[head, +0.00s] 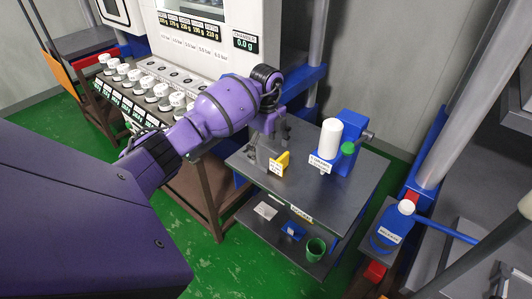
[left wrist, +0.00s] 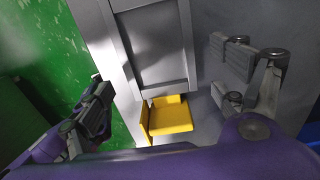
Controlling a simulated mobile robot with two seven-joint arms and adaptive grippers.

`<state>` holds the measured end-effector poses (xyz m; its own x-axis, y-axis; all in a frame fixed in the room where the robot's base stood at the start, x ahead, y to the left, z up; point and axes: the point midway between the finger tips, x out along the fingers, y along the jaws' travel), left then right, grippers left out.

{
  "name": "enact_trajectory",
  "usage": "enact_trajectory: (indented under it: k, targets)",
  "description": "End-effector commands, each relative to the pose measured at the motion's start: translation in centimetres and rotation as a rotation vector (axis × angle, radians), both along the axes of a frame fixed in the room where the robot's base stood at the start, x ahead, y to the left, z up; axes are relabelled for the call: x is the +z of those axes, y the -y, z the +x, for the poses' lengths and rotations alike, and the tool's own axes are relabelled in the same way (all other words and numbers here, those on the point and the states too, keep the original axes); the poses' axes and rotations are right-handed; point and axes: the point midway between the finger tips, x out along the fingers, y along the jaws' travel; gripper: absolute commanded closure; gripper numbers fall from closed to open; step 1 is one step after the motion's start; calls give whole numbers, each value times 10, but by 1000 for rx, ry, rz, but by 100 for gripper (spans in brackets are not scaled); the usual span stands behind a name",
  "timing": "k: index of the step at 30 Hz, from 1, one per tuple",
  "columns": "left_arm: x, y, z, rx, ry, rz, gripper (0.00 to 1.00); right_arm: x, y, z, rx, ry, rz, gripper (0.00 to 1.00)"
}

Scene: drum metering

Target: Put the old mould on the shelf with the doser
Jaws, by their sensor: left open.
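My left gripper (head: 270,128) is open above the left part of the dark grey table (head: 350,192). In the left wrist view its fingers (left wrist: 168,92) stand wide apart, on either side of a grey block with a recessed face (left wrist: 150,50), which looks like the mould. A yellow piece (head: 280,162) with a white label stands at the block; it also shows in the left wrist view (left wrist: 170,115). In the head view the gripper and arm partly hide the block. The doser (head: 342,160), blue with a white cylinder and green knob, stands on the same table. My right gripper is out of view.
The lower shelf holds a green cup (head: 316,250), a small blue part (head: 293,231) and a pale card (head: 265,211). A blue bottle (head: 392,227) stands to the right. The machine with several white-capped containers (head: 158,90) is on the left. The table's front is clear.

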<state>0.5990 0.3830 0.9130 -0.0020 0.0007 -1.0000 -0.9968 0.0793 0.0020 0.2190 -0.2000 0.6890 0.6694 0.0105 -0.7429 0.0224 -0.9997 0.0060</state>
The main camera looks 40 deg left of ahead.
Motion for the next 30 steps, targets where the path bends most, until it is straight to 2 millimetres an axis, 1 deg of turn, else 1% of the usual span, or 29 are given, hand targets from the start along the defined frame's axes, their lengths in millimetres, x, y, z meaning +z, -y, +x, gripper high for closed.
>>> enact_trajectory:
  k: [1, 6, 9, 13, 15, 19, 27, 30]
  targets:
    - [13, -1, 2, -1, 6, 3, 11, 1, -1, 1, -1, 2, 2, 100]
    - [51, -1, 1, -1, 6, 3, 11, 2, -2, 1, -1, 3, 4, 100]
    - [70, -1, 1, 1, 4, 3, 11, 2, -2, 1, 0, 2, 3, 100]
    - [89, -1, 1, 1, 2, 2, 11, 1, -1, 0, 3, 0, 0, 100]
    - [96, 0, 1, 1, 2, 0, 11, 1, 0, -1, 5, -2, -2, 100]
    - [102, 0, 0, 1, 0, 0, 11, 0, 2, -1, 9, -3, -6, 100]
    - [103, 0, 0, 1, 0, 0, 11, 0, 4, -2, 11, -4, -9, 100]
    - [100, 2, 0, -5, 0, -7, 11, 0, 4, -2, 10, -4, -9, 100]
